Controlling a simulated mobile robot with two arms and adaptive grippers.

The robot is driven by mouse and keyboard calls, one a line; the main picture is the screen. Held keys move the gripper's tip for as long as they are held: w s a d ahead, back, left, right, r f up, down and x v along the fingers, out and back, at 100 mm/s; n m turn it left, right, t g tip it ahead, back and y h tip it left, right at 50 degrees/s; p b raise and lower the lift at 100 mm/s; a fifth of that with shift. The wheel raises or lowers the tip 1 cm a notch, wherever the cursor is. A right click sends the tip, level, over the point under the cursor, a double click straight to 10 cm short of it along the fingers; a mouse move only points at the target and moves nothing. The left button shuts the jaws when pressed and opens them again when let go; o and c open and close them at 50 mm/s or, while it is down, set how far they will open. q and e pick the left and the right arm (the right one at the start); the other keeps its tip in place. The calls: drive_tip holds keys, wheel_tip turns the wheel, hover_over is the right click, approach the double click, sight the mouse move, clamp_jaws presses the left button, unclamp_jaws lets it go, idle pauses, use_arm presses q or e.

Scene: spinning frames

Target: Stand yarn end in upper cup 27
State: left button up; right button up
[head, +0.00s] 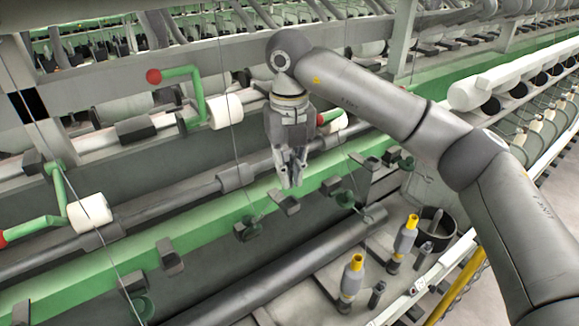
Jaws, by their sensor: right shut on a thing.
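My right gripper (291,178) hangs fingers down over the green rail (215,220), in the middle of the head view. Its fingers are closed together on the yarn end, which is too thin to make out between them. A dark grey cup-like part (286,204) sits on the rail just below the fingertips. Similar parts stand along the rail to the left, one (171,256) among them. No cup number is readable, so I cannot tell which is upper cup 27. My left gripper is not in view.
White yarn rolls sit on green arms, one (89,213) at left and another (226,111) near the centre. Thin threads run down at left and centre. Two yellow-topped grey spindles (353,268) (407,238) and a black pot (437,222) stand at lower right.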

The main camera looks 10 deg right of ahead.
drive_tip(key=shift+s+f+b, duration=0.1)
drive_tip(key=shift+f+b, duration=0.55)
drive_tip(key=shift+f, duration=0.75)
drive_tip(key=shift+f+b, duration=0.95)
drive_tip(key=shift+f, duration=0.3)
drive_tip(key=o, duration=0.8)
drive_tip(key=shift+c, duration=0.2)
wheel_tip(320, 180, up, 12)
drive_tip(key=shift+f, duration=0.1)
